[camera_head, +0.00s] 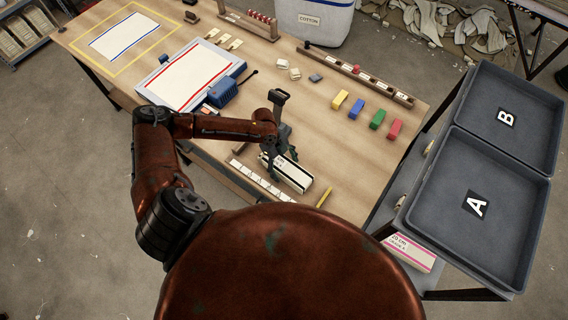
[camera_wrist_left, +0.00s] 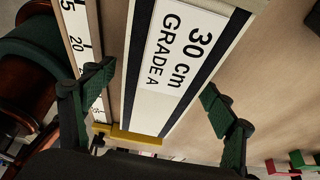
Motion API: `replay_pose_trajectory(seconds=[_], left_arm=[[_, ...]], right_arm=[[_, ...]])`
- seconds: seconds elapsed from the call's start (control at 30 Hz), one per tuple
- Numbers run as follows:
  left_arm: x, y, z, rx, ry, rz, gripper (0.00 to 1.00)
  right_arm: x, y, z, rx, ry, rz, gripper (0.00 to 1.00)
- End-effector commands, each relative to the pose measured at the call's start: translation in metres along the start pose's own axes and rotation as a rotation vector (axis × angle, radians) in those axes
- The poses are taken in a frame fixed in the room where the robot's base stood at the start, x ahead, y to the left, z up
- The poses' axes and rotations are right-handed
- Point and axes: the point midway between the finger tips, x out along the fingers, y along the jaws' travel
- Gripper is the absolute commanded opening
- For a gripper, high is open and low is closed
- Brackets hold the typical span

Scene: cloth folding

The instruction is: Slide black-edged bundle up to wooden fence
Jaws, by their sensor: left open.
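The black-edged bundle (camera_head: 292,176) is white with dark bands along its long sides and lies near the table's front edge. In the left wrist view the bundle (camera_wrist_left: 177,60) shows a label reading "30 cm GRADE A". My left gripper (camera_head: 277,156) is over the bundle's far part. In the left wrist view the open fingers of this gripper (camera_wrist_left: 160,104) are on either side of the bundle, with no clear contact. A marked scale strip (camera_head: 262,183) runs beside the bundle, with a narrow gap. Which wooden piece is the fence is unclear. My right gripper is out of view.
A yellow bar (camera_head: 324,197) lies off the bundle's near end. Coloured blocks (camera_head: 377,119) stand to the right, before a long wooden rack (camera_head: 355,73). A blue-edged board (camera_head: 190,75) with a blue device (camera_head: 223,91) is to the left. Grey trays (camera_head: 478,205) stand beyond the table's right side.

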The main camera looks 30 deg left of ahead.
Motion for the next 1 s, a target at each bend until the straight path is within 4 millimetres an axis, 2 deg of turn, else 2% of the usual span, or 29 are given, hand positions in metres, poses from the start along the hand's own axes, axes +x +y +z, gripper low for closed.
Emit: replay_pose_trajectory(seconds=[0.23,1.0], left_arm=[[0.0005,-0.0001,0.0000,0.000,0.000,0.000,0.78],[0.0003,-0.0001,-0.0001,0.000,0.000,0.000,0.26]], right_arm=[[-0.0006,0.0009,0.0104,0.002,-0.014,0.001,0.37],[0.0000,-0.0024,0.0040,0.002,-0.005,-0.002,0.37]])
